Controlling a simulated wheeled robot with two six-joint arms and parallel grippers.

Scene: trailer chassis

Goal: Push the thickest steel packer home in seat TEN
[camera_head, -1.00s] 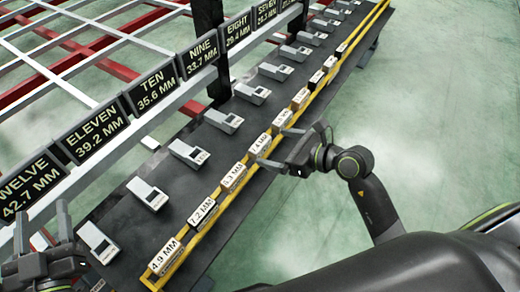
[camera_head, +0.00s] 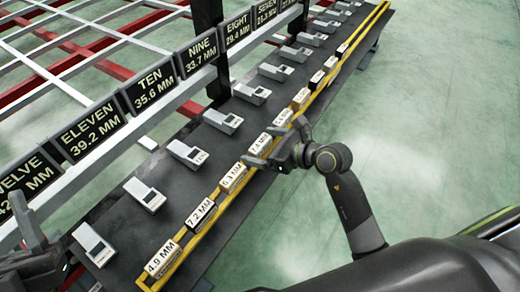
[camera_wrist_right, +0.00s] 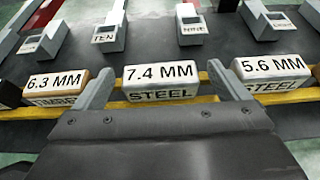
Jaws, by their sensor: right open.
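The 7.4 MM packer (camera_wrist_right: 162,80), marked STEEL on its front, stands in the yellow rack; it also shows in the head view (camera_head: 261,145). My right gripper (camera_head: 259,147) is open, with one finger on each side of this packer and gaps visible in the wrist view. The seat marked TEN (camera_wrist_right: 108,35) is a grey block beyond the rack, up and left of the packer; it shows in the head view (camera_head: 187,153). The TEN 35.6 MM sign (camera_head: 154,88) hangs behind. My left gripper (camera_head: 32,255) is at the lower left, its jaws unclear.
The yellow rack (camera_head: 215,210) holds other packers: 6.3 MM (camera_wrist_right: 56,82) to the left and 5.6 MM STEEL (camera_wrist_right: 270,70) to the right, close to my fingers. A row of grey seats, including NINE (camera_wrist_right: 191,28), stands on the dark bench (camera_head: 165,225). Green floor is open at right.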

